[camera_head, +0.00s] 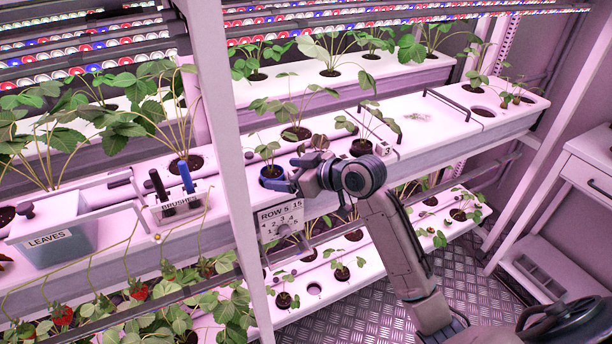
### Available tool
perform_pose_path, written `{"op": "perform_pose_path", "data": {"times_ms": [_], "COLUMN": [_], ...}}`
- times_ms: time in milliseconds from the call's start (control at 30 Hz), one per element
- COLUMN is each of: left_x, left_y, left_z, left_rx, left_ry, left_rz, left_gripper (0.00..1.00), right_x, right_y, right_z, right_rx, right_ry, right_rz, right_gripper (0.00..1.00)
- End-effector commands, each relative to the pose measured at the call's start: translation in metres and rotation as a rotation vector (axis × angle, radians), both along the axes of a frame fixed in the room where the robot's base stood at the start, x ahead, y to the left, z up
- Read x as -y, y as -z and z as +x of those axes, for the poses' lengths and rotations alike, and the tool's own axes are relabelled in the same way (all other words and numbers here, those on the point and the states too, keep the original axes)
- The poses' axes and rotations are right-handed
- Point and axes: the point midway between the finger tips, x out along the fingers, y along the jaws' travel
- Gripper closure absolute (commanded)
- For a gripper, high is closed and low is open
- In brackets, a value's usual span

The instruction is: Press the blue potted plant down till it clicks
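The blue potted plant (271,174) sits at the front of the middle rack shelf, right of the white upright post. Its small green leaves stand above the blue rim. My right gripper (291,180) is right beside the pot, at its right side. Its tips overlap the pot in this view, so I cannot tell whether they touch it. The fingers are seen edge-on and partly hidden by the wrist, so their opening is unclear. How deep the pot sits in its hole is hidden. My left gripper is not in view.
The white upright post (222,150) stands close left of the pot. A row sign (281,216) hangs below it. A leaves bin (50,226) and a brushes holder (181,203) are at left. Other potted plants surround the spot. An empty hole (483,112) is at right.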

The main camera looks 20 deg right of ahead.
Motion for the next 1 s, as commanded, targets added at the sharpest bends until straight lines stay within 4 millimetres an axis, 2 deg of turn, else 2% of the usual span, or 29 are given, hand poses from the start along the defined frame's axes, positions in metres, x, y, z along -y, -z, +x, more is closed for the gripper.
{"op": "perform_pose_path", "data": {"times_ms": [100,300,533,800,867,933,1000], "left_x": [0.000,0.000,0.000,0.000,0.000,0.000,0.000], "left_y": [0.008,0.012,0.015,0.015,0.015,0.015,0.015], "left_z": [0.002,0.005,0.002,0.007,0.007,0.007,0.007], "left_rx": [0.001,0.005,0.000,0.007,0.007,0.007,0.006], "left_ry": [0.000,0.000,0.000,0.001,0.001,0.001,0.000], "left_rz": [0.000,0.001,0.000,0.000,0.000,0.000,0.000], "left_gripper": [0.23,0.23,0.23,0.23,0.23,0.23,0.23], "right_x": [0.012,0.025,0.033,0.035,0.034,0.033,0.031], "right_y": [-0.002,-0.016,-0.026,-0.030,-0.027,-0.015,0.008], "right_z": [-0.019,-0.042,-0.056,-0.061,-0.062,-0.066,-0.075], "right_rx": [-0.008,-0.004,-0.001,-0.001,-0.007,-0.026,-0.068], "right_ry": [0.000,-0.001,-0.001,-0.002,0.000,0.010,0.030], "right_rz": [-0.013,-0.011,-0.006,-0.004,-0.004,-0.011,-0.028], "right_gripper": [0.24,0.24,0.24,0.24,0.24,0.24,0.24]}}
